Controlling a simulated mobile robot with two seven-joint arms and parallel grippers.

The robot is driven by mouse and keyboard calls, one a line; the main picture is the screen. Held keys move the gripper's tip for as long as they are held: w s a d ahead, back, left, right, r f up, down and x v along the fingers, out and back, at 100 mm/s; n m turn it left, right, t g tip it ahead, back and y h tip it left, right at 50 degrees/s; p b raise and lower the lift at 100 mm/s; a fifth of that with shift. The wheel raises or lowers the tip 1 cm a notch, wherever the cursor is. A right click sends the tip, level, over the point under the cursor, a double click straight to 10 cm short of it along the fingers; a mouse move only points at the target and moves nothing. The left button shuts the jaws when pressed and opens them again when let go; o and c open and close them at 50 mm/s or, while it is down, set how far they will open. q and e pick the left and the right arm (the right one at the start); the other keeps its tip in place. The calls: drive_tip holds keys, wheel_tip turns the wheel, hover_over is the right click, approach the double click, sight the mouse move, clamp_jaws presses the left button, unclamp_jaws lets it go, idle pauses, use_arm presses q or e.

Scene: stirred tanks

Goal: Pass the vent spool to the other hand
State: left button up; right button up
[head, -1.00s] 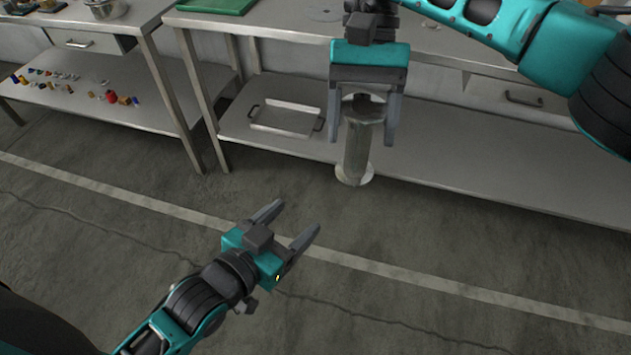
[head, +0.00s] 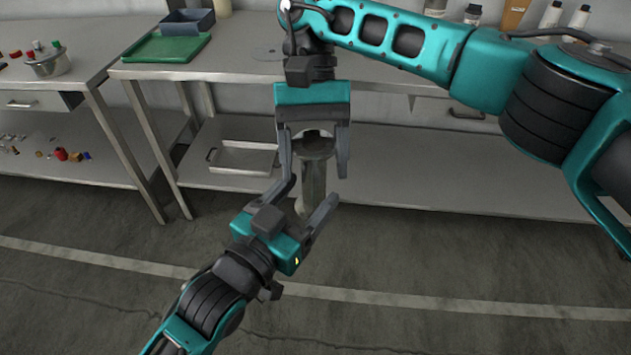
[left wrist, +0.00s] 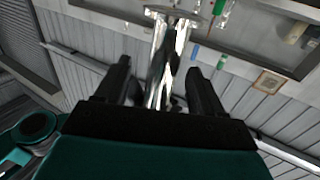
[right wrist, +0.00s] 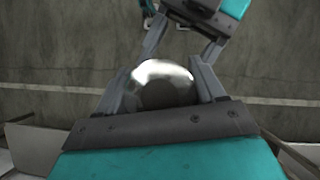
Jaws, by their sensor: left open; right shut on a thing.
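The vent spool (head: 314,180) is a grey metal tube with a flange at its upper end, hanging upright in the head view. My right gripper (head: 314,160) is shut on it near the top, pointing down. My left gripper (head: 308,198) is open, its fingers on either side of the spool's lower part; whether they touch it I cannot tell. In the left wrist view the shiny spool (left wrist: 170,60) stands between the open fingers. In the right wrist view its round end (right wrist: 161,84) sits between the right fingers, with the left gripper's fingers just beyond.
A steel bench (head: 220,70) with a lower shelf stands behind the grippers. It holds a green tray (head: 166,47) and a grey-blue bin (head: 187,21). A metal tray (head: 243,158) lies on the shelf. A second bench at left carries a pot (head: 48,62). The floor in front is clear.

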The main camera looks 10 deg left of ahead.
sight(310, 191)
use_arm(q)
drive_tip(key=shift+x, duration=1.7)
drive_tip(key=shift+c, duration=0.3)
drive_tip(key=shift+d, duration=0.1)
drive_tip(key=c, duration=1.1)
use_arm(e)
drive_tip(key=o, duration=1.3)
drive_tip(key=shift+r, duration=0.1)
drive_tip(key=v, duration=0.5)
drive_tip(key=shift+w+a+r, duration=0.1)
drive_tip(key=shift+w+r, duration=0.1)
drive_tip(key=shift+r, duration=0.15)
drive_tip(key=shift+w+r, duration=0.35)
drive_tip(key=shift+r, duration=0.3)
drive_tip(key=shift+w+a, duration=0.1)
